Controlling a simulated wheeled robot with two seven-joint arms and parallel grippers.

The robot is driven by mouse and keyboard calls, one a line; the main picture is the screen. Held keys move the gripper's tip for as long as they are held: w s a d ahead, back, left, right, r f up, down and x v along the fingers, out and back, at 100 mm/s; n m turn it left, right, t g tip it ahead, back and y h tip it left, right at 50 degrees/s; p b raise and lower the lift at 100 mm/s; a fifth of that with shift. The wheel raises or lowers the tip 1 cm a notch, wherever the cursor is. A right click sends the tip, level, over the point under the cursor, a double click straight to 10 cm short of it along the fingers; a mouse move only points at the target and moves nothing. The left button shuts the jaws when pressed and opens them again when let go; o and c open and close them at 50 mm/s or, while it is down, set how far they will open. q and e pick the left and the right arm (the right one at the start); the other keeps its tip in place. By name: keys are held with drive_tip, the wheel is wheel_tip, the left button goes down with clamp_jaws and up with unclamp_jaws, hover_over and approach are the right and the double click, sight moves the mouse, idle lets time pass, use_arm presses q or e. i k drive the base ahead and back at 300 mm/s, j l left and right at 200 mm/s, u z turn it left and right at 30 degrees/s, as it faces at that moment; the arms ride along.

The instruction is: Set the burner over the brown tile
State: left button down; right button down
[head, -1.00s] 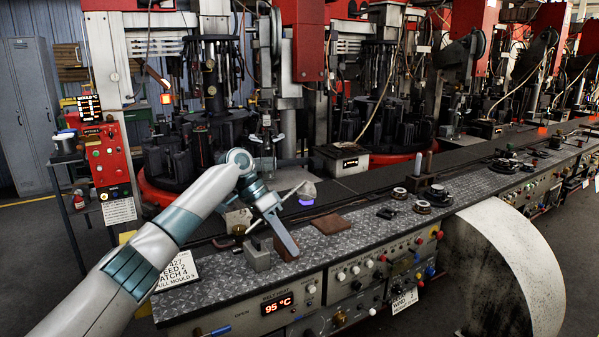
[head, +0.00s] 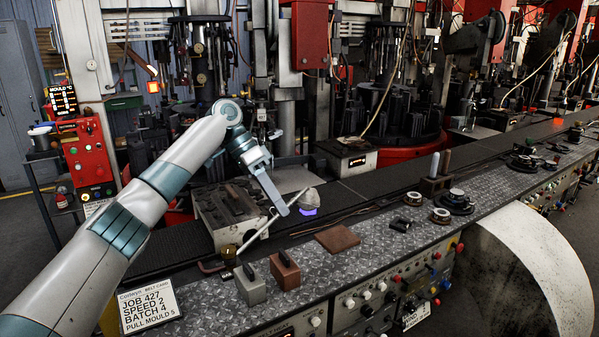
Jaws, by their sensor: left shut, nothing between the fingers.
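The burner (head: 309,197) has a rough grey head with a blue-violet glow under it. A thin pale rod (head: 259,233) runs from a brass fitting at lower left up towards the head. The brown tile (head: 337,239) lies flat on the metal bench top, in front and to the right of the burner, which is not over it. My left gripper (head: 285,212) is shut and empty, pointing down beside the rod, left of the burner head. In this view its tip overlaps the rod; I cannot tell whether they touch. My right gripper is out of view.
Dark rings (head: 402,224) lie right of the tile. A job card (head: 147,307) stands at lower left.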

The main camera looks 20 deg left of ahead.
sight(308, 200)
drive_tip(key=i+j, duration=0.2)
drive_tip(key=i, duration=0.2)
drive_tip(key=i+j, duration=0.2)
drive_tip(key=i, duration=0.2)
drive_tip(key=i+j, duration=0.15)
drive_tip(key=i, duration=0.25)
